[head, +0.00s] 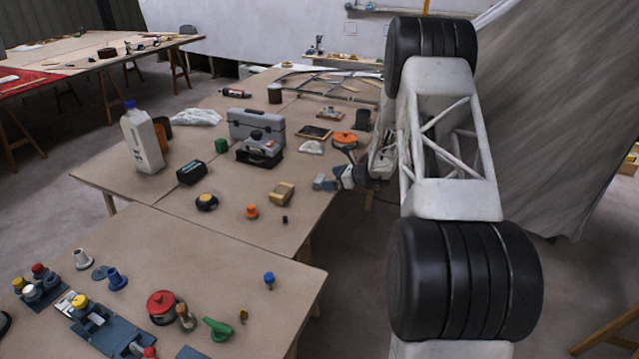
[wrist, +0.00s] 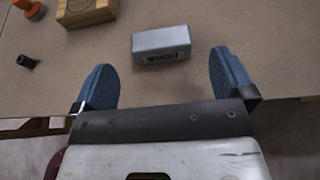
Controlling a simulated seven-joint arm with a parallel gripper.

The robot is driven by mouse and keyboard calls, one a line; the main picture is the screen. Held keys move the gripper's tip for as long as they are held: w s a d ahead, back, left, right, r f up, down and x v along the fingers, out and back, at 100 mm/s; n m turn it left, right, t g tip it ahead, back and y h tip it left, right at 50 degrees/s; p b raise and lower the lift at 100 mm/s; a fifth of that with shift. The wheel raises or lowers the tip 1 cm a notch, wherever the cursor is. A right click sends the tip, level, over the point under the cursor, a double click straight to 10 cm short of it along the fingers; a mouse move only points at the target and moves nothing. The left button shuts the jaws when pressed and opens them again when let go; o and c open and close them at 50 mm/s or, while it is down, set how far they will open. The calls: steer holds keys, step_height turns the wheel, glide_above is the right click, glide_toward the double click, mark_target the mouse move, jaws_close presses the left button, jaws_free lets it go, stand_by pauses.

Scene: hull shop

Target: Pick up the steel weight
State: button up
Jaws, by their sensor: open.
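The steel weight (wrist: 161,44) is a small grey block with dark markings on its front face. In the wrist view it lies on the brown tabletop, just beyond and between my two blue fingers. In the head view it shows small and partly crowded by my fingers (head: 318,181), near the table's right edge. My gripper (wrist: 162,72) is open and empty, its fingers spread wider than the block on either side. It also shows in the head view (head: 338,179), where my arm comes in from the right. I see no contact between fingers and weight.
A wooden block (wrist: 86,10), an orange knobbed piece (wrist: 28,8) and a small black piece (wrist: 27,61) lie left of the weight. A grey toolbox (head: 257,126) stands further back. The table edge runs close below the weight in the wrist view.

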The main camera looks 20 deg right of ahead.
mark_target(323, 180)
steer(key=shift+x, duration=2.3)
steer(key=shift+c, duration=0.5)
steer(key=c, duration=1.2)
